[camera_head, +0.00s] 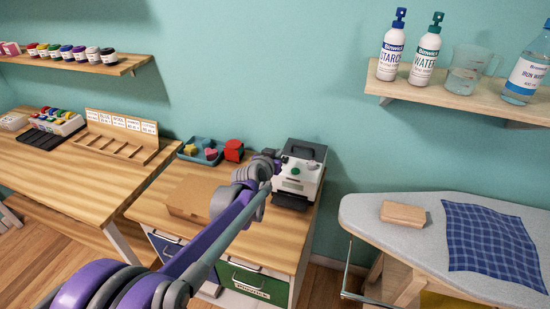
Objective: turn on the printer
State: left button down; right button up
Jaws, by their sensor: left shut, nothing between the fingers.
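The printer (308,186) is a small white box with a dark top and a dark slot at its front foot. It stands on the back right of the wooden desk (265,238). A round green button (295,171) shows on its front face. My left arm reaches across the desk from the lower left. My left gripper (276,163) is shut and empty, close to the left side of the printer's front, near the green button. I cannot tell whether it touches the printer. My right gripper is not in view.
A blue tray (190,157) with small coloured shapes, a red block (234,150) and a flat cardboard box (190,203) sit left of the printer. An ironing board (385,238) stands to the right. A shelf with bottles (470,98) hangs above it.

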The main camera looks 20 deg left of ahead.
aim_at(285, 158)
pick_arm(q)
jog(key=x, duration=0.5)
jog(key=shift+w+d+f, duration=0.1)
jog(key=shift+w, duration=0.15)
jog(key=f, duration=0.2)
jog(key=shift+s+f, duration=0.25)
jog(key=shift+s, duration=0.05)
jog(key=shift+s+f, duration=0.15)
jog(key=shift+f, duration=0.55)
jog(key=shift+s+f+b, duration=0.15)
jog(key=shift+f+b, duration=0.2)
jog(key=shift+f, duration=0.3)
jog(key=shift+r, duration=0.35)
jog(key=shift+r+p, duration=0.65)
jog(key=shift+r, duration=0.05)
